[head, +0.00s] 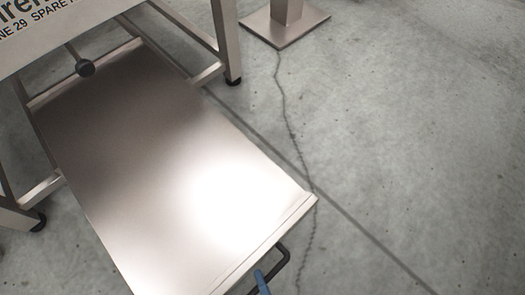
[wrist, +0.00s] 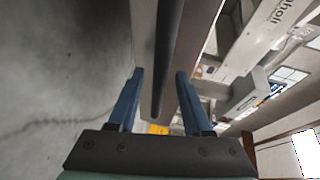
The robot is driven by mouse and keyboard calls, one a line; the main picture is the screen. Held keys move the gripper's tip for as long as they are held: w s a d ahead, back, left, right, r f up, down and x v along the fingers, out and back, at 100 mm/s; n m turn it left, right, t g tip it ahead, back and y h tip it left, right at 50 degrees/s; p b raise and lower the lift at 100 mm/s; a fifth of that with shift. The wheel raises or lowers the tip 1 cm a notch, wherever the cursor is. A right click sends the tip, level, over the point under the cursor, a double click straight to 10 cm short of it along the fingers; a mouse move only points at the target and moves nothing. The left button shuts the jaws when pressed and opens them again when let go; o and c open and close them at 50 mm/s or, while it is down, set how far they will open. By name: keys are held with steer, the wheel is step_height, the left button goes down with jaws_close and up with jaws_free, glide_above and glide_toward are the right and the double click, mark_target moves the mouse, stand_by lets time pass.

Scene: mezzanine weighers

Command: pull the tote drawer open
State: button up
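The tote drawer (head: 170,165) shows in the head view as a broad, shiny metal surface reaching out from under a metal frame. A dark bar handle (head: 283,262) is on its front edge, at the bottom of the picture. One blue finger of my gripper (head: 262,284) shows beside the handle; the rest is cut off. In the wrist view my gripper (wrist: 160,74) has its two blue fingers apart, with the dark handle bar (wrist: 166,45) running between them. A gap shows beside the left finger. Whether the right finger touches the bar is unclear.
The metal frame (head: 226,45) stands on dark feet at the upper left, with a lettered panel (head: 60,25) above. A post on a square base plate (head: 285,25) stands at the top. The concrete floor (head: 410,140) to the right is clear, with a crack.

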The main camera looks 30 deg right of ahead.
steer(key=shift+s, duration=0.1)
stand_by(0.5)
steer(key=s+a+r+p, duration=0.1)
steer(key=s+r+p, duration=0.1)
steer(key=s, duration=1)
steer(key=shift+s+r+p, duration=0.15)
steer(key=shift+s+p, duration=0.1)
steer(key=shift+p, duration=0.45)
